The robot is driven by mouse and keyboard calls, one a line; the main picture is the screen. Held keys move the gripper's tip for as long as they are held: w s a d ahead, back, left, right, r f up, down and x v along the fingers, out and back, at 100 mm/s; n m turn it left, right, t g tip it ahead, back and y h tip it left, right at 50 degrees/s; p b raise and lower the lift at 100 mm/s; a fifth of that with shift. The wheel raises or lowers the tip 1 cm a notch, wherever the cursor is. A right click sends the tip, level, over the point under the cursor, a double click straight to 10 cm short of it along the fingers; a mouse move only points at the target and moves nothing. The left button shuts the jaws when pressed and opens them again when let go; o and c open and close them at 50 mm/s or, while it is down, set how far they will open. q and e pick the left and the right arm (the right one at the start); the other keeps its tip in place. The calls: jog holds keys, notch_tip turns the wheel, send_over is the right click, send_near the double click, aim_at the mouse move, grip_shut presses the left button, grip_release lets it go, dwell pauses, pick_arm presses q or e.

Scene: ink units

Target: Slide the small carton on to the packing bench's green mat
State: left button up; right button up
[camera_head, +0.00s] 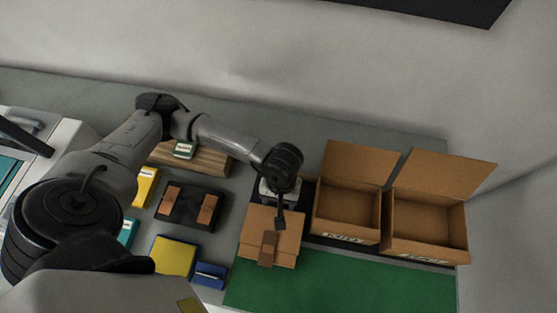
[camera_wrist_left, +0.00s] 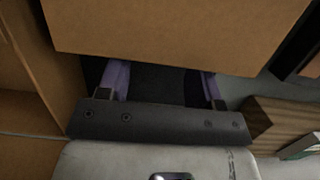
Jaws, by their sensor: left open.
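The small carton (camera_head: 258,222) is a brown cardboard box with a darker brown strip on its front. In the head view its near edge overlaps the far edge of the green mat (camera_head: 340,285), and its rear lies on the darker surface behind. My left gripper (camera_head: 280,217) is at the carton's rear right, and a dark finger shows against its top. In the left wrist view the gripper (camera_wrist_left: 157,80) has its purple-padded fingers apart, and a brown cardboard face (camera_wrist_left: 180,30) hides their tips. I cannot tell whether they touch. My right gripper is not in view.
Two open cartons, one near (camera_head: 345,205) and one farther right (camera_head: 428,222), stand right of the small carton. A black tray (camera_head: 190,205), a yellow box (camera_head: 174,255) and a blue box (camera_head: 210,275) lie to its left. The mat's middle is clear.

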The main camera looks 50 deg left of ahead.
aim_at(272, 230)
pick_arm(q)
jog(key=shift+s+d+b, duration=0.15)
jog(key=shift+s+d, duration=0.8)
jog(key=shift+s, duration=0.3)
jog(key=shift+s+d+b, duration=0.15)
jog(key=shift+s+d, duration=0.8)
jog(key=shift+s, duration=0.35)
jog(key=shift+s+d+b, duration=0.15)
jog(key=shift+s+d, duration=0.8)
jog(key=shift+s, duration=0.3)
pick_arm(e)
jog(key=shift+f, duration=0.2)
pick_arm(q)
jog(key=shift+w+a+f, duration=0.1)
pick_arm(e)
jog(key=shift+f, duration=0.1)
